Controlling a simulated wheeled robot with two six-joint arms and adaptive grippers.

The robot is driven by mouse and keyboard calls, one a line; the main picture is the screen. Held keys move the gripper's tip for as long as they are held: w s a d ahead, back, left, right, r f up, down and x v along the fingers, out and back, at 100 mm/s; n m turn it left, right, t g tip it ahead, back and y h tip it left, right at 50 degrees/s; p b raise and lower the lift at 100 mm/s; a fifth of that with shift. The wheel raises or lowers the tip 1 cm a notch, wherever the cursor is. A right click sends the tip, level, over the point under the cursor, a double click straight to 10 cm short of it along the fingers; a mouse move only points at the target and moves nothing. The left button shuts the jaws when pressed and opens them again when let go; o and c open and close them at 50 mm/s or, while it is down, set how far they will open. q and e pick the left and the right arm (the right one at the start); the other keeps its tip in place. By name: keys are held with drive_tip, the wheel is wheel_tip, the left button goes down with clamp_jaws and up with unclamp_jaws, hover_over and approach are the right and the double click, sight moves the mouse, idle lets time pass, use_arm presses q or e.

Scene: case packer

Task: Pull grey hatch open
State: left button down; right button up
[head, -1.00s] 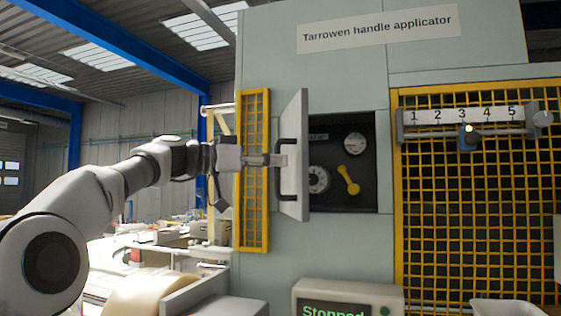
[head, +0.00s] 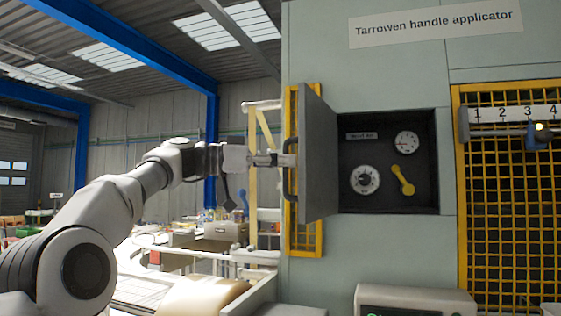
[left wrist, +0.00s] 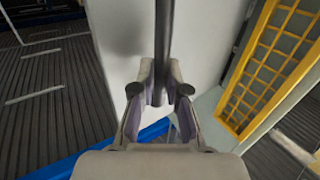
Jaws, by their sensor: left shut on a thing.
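The grey hatch (head: 318,158) stands swung wide open on the left side of its recess in the head view, with its inner face showing. Its dark bar handle (head: 288,183) is on the outer face, at the left. My left gripper (head: 284,160) is shut on the handle. In the left wrist view the dark handle (left wrist: 164,45) runs down between the two fingers of the gripper (left wrist: 160,92), in front of the pale hatch face (left wrist: 125,40). My right gripper is in neither view.
The open recess (head: 375,200) holds two round dials (head: 366,179) and a yellow lever (head: 402,180). A yellow mesh guard (head: 303,240) stands close behind the hatch. Another mesh panel (head: 500,220) with a numbered scale is at right. A grey display box (head: 415,297) sits below.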

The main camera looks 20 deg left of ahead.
use_arm(q)
drive_tip(key=shift+r, duration=0.2)
drive_tip(key=c, duration=1.5)
unclamp_jaws()
drive_tip(key=o, duration=0.3)
drive_tip(key=shift+w, duration=0.15)
drive_tip(key=shift+w+d+f, duration=0.2)
drive_tip(key=shift+w+d, duration=0.1)
drive_tip(key=v, duration=1.2)
drive_tip(key=shift+d, duration=0.1)
